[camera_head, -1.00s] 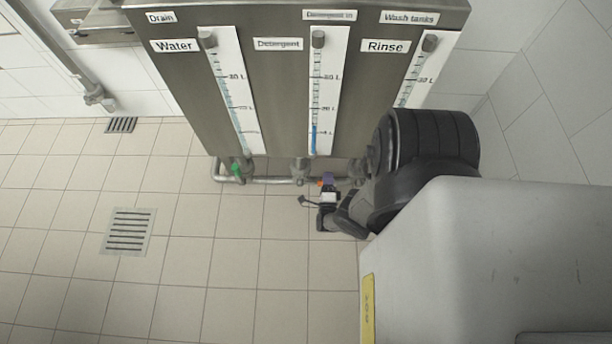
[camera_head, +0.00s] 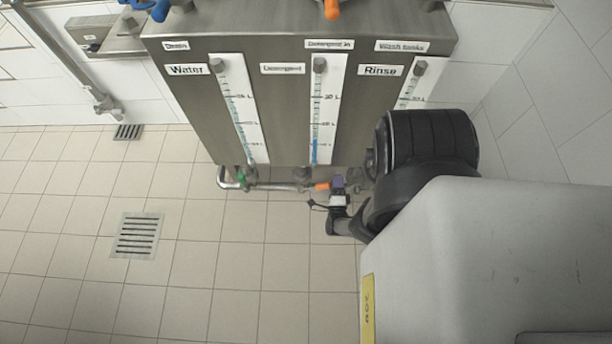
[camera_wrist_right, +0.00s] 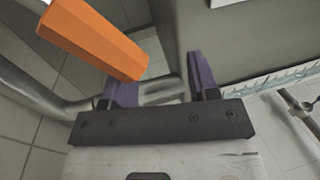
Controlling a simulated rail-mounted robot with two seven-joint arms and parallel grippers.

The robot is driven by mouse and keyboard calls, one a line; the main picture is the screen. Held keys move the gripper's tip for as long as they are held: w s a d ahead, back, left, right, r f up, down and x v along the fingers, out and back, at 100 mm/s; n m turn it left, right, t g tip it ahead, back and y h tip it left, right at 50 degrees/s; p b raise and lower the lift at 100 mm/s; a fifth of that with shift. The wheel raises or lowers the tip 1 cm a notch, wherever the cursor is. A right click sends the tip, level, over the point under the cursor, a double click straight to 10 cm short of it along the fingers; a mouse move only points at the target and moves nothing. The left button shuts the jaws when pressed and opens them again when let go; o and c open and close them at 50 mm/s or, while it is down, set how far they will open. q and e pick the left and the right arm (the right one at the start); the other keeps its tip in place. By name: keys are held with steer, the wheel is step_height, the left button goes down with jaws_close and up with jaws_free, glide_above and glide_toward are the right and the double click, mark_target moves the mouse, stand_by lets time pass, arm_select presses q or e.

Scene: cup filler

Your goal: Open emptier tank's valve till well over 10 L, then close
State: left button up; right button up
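The steel tank unit (camera_head: 275,115) has a middle Detergent gauge (camera_head: 318,110) with a short blue column near its bottom. The Water gauge (camera_head: 236,100) has a pale blue-green tube whose level I cannot read. An orange handle (camera_head: 322,186) lies near the bottom pipe below the Detergent gauge. My right gripper (camera_head: 338,184) is just right of this handle. In the right wrist view the orange handle (camera_wrist_right: 90,38) crosses in front of the left fingertip, and my right gripper (camera_wrist_right: 162,78) has its purple fingers apart with nothing clearly between them. My left gripper is out of view.
A green handle (camera_head: 240,177) sits under the Water gauge. An orange handle (camera_head: 332,9) and a blue handle (camera_head: 160,10) show on top of the unit. The Rinse gauge (camera_head: 411,88) is partly hidden by my arm. The tiled floor with a drain grate (camera_head: 137,235) is clear.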

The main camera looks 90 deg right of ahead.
steer(key=s+a+r+p, duration=0.2)
steer(key=s+r+p, duration=0.1)
steer(key=s, duration=0.5)
steer(key=shift+a+r, duration=0.4)
steer(key=shift+r, duration=0.35)
steer(key=shift+c, duration=0.2)
